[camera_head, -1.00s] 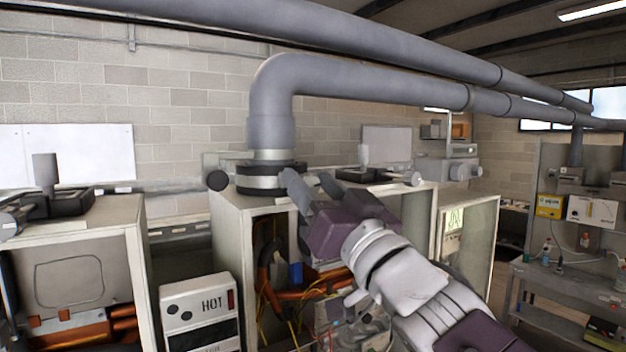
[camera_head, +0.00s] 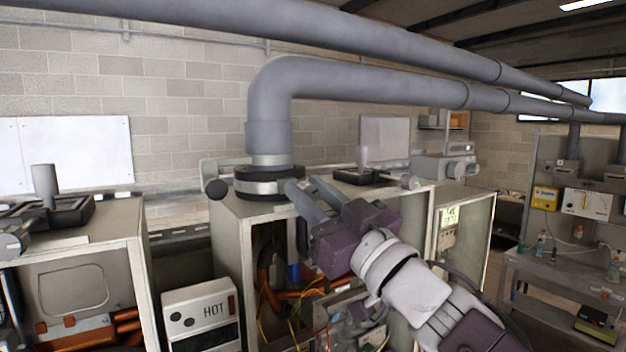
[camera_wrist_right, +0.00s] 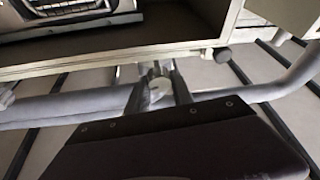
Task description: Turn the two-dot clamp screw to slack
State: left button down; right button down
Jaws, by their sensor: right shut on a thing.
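A flue pipe (camera_head: 268,118) comes down onto the middle heater cabinet (camera_head: 231,232), with a pale metal clamp band (camera_head: 262,187) and dark collar at its foot. My right gripper (camera_head: 303,187) reaches in from the lower right, its fingertips at the right side of this band. In the right wrist view the fingers (camera_wrist_right: 158,88) are shut on a small pale piece, apparently the clamp screw (camera_wrist_right: 160,90). The fingers partly hide it, and I cannot make out any dot marks. My left gripper is not in view.
Another heater (camera_head: 90,248) stands at left and one (camera_head: 468,225) at right, with fittings on top. Large pipes (camera_head: 390,85) run overhead. A shelf unit (camera_head: 560,270) stands far right.

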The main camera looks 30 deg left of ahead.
jog(key=shift+w+a+f+n+g, duration=0.15)
jog(key=shift+n+g, duration=0.35)
jog(key=shift+n, duration=0.55)
jog(key=shift+s+d+f+n+g, duration=0.15)
jog(key=shift+n+g, duration=0.35)
jog(key=shift+n, duration=0.55)
jog(key=shift+a+n, duration=0.15)
jog(key=shift+n, duration=0.15)
jog(key=c, duration=1.1)
grip_release()
jog(key=shift+w, duration=0.25)
